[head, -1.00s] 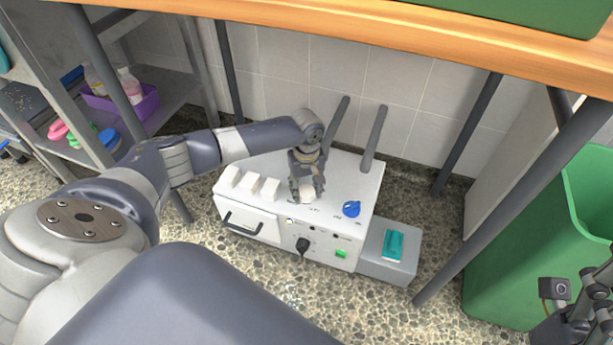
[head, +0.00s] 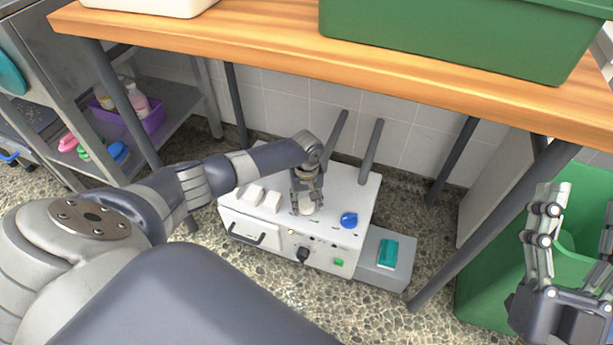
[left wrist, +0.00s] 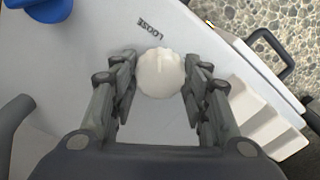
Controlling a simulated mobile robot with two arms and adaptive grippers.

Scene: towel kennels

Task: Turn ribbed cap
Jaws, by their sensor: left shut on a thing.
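The ribbed cap (left wrist: 160,73) is round and white, with notched edges. It sits on the top of a white machine (head: 340,195), beside the printed word LOOSE. My left gripper (head: 306,204) reaches down onto the cap, and its fingers stand on either side of it in the left wrist view. The left gripper is shut on the cap, which is partly hidden by the fingers in the head view. My right gripper (head: 578,215) is at the right edge of the head view, open and empty, away from the machine.
A blue knob (head: 349,220), white blocks (head: 262,198) and two grey upright bars (head: 372,150) are on the machine. A grey box with a teal item (head: 388,253) adjoins it.

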